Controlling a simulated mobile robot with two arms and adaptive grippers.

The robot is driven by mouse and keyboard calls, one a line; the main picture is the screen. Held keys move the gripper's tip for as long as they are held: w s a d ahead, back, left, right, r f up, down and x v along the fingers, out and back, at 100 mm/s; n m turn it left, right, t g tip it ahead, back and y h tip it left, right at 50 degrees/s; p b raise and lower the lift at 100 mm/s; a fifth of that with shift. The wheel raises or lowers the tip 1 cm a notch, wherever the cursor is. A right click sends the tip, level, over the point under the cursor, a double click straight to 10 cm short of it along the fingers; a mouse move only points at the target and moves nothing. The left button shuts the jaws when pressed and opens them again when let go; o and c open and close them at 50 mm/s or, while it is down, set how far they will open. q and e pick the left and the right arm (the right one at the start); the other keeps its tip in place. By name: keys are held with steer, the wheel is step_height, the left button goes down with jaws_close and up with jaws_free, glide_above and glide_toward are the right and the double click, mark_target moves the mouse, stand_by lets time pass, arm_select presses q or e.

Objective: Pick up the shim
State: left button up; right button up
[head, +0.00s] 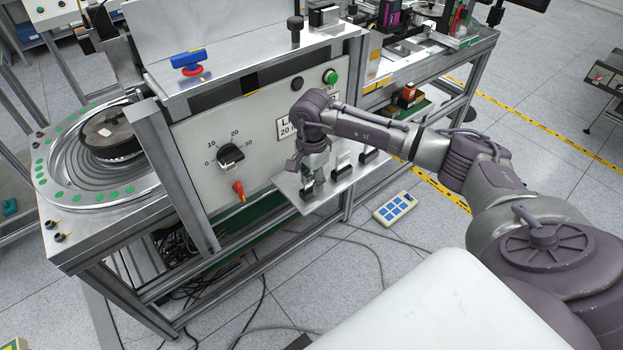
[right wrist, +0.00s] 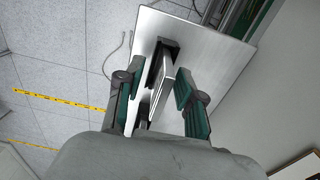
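Thin metal plates stand in black holders on a small metal shelf (head: 325,193) fixed to the machine front. In the right wrist view the shelf (right wrist: 215,50) lies beyond my fingers. One thin upright plate, apparently the shim (right wrist: 161,92), stands with its black holder (right wrist: 166,52) between the two green-padded fingers. My right gripper (right wrist: 154,88) is open, with a gap to the plate on the right side. In the head view my right gripper (head: 311,180) points down at the shelf's left part, and mostly hides the plate there. My left gripper is not in view.
Another black holder with a pale plate (head: 343,167) stands just right of the gripper, and a further black holder (head: 368,155) beyond it. The machine's front panel (head: 270,150) with knob and buttons rises close behind. A blue-buttoned box (head: 396,208) lies on the floor.

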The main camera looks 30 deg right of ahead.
steer(key=shift+c, duration=0.3)
jaws_close()
steer(key=shift+r, duration=0.1)
steer(key=shift+r+b, duration=0.55)
steer(key=shift+r, duration=0.05)
step_height(320, 180, up, 3)
steer(key=shift+w+f+b, duration=0.1)
steer(key=shift+f+b, duration=0.1)
steer(key=shift+b, duration=0.65)
steer(key=s+d+r+b, duration=0.4)
steer(key=s+d+r, duration=0.3)
steer(key=d, duration=0.2)
steer(key=shift+s, duration=0.2)
